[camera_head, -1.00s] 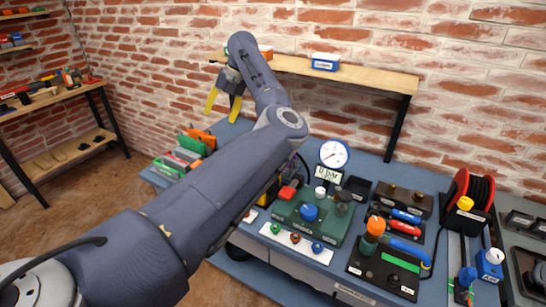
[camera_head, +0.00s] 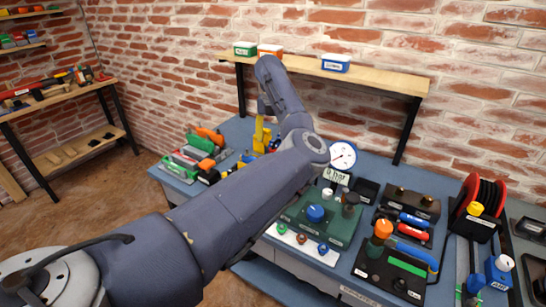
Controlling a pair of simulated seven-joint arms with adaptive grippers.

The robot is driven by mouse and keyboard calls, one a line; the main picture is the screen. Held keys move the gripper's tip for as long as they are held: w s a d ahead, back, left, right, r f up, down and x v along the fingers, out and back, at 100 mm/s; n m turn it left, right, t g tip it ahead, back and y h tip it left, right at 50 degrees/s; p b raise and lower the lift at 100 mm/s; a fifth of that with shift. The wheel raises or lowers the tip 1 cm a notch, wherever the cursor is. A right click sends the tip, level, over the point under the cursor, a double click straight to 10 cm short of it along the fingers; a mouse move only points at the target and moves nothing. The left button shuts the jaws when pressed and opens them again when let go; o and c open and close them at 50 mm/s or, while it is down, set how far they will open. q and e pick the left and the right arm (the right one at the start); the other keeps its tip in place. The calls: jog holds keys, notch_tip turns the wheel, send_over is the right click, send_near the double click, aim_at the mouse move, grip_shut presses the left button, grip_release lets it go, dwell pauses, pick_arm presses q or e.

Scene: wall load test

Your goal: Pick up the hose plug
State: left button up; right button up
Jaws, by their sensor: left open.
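I cannot tell for sure which item is the hose plug. An orange-topped fitting (camera_head: 383,229) with a blue hose-like piece (camera_head: 415,255) beside it stands on a black plate on the blue bench (camera_head: 240,131). My left gripper (camera_head: 261,137) has yellow fingers and is at the back left of the bench, behind my arm. Its fingers are apart, with small yellow and blue items close by; contact is not clear. My left arm hides the middle of the bench. My right gripper is not in view.
A green station with a blue knob (camera_head: 315,213) and a round gauge (camera_head: 342,155) stand right of my arm. Coloured tools (camera_head: 200,150) crowd the left end. A wall shelf (camera_head: 390,79) with small boxes overhangs the back. A red hose reel (camera_head: 480,198) stands right.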

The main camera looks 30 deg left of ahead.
pick_arm(q)
jog(key=shift+d+f, duration=0.15)
jog(key=shift+f, duration=3.8)
jog(key=shift+c, duration=0.5)
grip_shut()
